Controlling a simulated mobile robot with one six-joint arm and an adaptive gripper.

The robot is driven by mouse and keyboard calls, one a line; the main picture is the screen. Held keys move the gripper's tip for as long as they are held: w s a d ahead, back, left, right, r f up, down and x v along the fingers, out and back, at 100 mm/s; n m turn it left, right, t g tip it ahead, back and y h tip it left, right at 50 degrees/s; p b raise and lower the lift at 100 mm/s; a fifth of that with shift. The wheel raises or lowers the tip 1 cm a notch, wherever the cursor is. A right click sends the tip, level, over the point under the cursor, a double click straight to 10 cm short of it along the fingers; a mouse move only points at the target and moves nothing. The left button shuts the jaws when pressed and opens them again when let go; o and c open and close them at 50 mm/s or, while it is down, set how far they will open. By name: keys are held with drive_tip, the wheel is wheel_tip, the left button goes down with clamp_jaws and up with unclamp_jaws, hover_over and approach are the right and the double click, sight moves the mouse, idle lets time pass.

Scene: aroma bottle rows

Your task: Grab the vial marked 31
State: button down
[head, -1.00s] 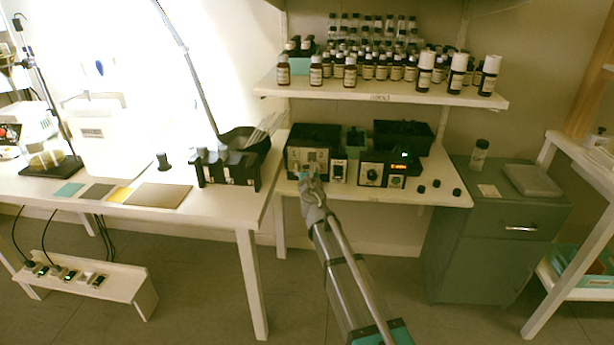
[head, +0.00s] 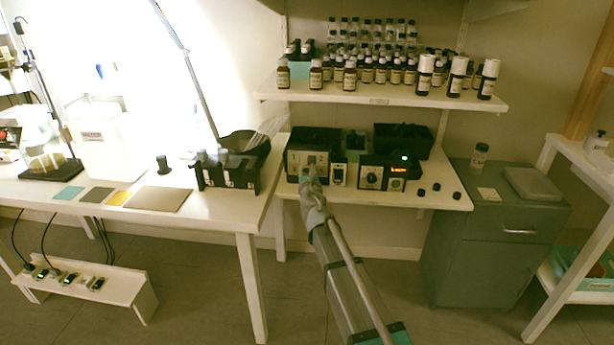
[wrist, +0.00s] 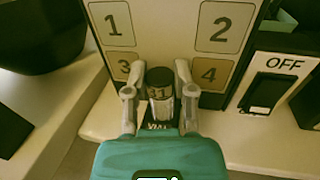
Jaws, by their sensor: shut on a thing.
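In the wrist view a small clear vial (wrist: 161,103) with a dark cap stands upright between the two fingers of my gripper (wrist: 158,95). My gripper is shut on the vial, with a finger on each side. In the head view my gripper (head: 311,186) is at the front edge of the low shelf, before the black box with the light panel (head: 307,163); the vial is too small to tell there.
The panel marked 1 to 4 (wrist: 158,35) stands close behind the vial. A switch marked OFF (wrist: 271,92) is to the right. Several brown bottles (head: 382,72) line the upper shelf (head: 330,92).

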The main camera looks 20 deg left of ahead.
drive_tip(key=shift+r, duration=0.15)
wheel_tip(320, 180, up, 3)
drive_tip(key=p, duration=0.3)
drive_tip(key=s+d+r+p, duration=0.7)
drive_tip(key=s+r+p, duration=0.2)
drive_tip(key=s+p, duration=0.1)
drive_tip(key=shift+s+d+r, duration=0.35)
drive_tip(key=shift+s, duration=0.5)
